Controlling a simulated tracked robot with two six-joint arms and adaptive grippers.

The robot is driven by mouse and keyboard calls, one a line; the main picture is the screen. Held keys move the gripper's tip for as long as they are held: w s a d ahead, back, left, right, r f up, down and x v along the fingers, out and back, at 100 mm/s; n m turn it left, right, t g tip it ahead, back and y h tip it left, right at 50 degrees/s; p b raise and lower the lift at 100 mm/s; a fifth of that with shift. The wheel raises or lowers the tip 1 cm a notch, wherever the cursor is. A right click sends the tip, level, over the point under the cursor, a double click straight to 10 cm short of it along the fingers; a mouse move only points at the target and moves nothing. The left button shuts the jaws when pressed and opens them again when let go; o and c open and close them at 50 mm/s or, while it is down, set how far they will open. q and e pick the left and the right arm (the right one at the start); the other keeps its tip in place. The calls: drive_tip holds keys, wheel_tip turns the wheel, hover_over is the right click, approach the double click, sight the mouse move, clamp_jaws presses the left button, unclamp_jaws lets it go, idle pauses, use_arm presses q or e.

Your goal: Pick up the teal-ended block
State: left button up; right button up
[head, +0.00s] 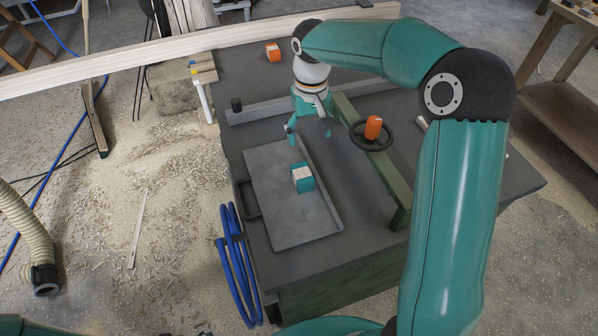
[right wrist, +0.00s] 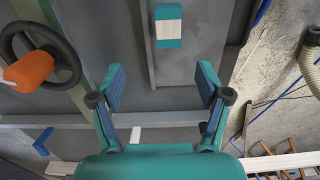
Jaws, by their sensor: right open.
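The teal-ended block (head: 303,178), with a pale wood middle, lies in the shallow grey tray (head: 290,236) on the dark worktop. My right gripper (head: 309,133) is open and empty, above the worktop near the tray's far end, with the block on the near side of it. In the right wrist view the open fingers (right wrist: 162,84) point toward the block (right wrist: 168,26), which is ahead of them and apart from them. My left gripper does not show.
Another orange-ended block (head: 273,52) lies at the far edge. A grey rail (head: 262,111) crosses behind the tray. Blue hose (head: 236,265) hangs at left.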

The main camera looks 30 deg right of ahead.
approach(303, 173)
drive_tip(key=f+p, duration=0.1)
drive_tip(key=f, duration=0.4)
drive_tip(key=shift+d+f, duration=0.2)
drive_tip(key=f, duration=0.1)
drive_tip(key=f+p, duration=0.1)
drive_tip(key=f, duration=0.2)
drive_tip(key=shift+a+f, duration=0.2)
drive_tip(key=shift+a, duration=0.05)
drive_tip(key=shift+f, duration=0.45)
drive_tip(key=c, duration=1.2)
drive_tip(key=shift+c, duration=0.2)
drive_tip(key=shift+r, duration=0.15)
